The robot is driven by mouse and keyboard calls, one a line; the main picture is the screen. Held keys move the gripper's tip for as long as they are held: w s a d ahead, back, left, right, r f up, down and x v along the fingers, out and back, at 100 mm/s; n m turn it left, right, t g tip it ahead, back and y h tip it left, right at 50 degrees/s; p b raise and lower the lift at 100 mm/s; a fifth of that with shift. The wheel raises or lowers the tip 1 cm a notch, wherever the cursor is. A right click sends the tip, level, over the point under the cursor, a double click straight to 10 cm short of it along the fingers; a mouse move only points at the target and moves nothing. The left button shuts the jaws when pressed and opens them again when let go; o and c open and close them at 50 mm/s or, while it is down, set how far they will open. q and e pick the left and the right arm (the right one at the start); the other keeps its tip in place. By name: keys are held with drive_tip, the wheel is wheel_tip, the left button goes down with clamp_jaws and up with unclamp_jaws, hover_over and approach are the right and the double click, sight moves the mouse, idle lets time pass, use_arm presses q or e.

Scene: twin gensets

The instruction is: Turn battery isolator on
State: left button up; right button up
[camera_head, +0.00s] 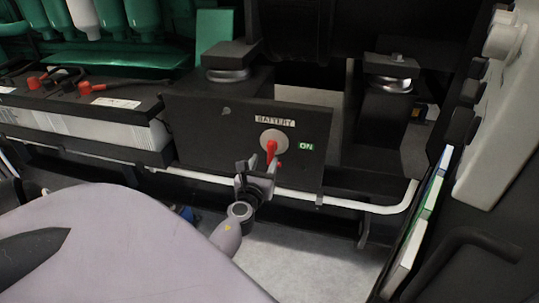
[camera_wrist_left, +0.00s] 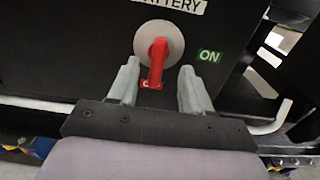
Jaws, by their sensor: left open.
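The battery isolator (camera_head: 272,146) is a red handle on a round pale disc, on a black panel (camera_head: 200,130) under a "BATTERY" label. In the left wrist view the red handle (camera_wrist_left: 157,62) points down from the disc, and its lower end covers part of a small red label. A green "ON" label (camera_head: 306,147) is to the right of the disc. My left gripper (camera_head: 256,172) is open just below the handle. In the wrist view its two fingers stand on either side of the handle's lower end, with gaps visible. My right gripper does not show.
Batteries (camera_head: 85,120) with red and black terminals stand to the left. A white pipe (camera_head: 350,205) runs along below the panel. Black mounts (camera_head: 390,75) stand behind at the right. A pale grey box (camera_head: 505,110) is at the right edge. The grey floor (camera_head: 300,260) below is clear.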

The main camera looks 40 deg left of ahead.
sight(270, 149)
use_arm(q)
drive_tip(key=shift+b+x, duration=0.7)
drive_tip(key=shift+x, duration=2.7)
clamp_jaws()
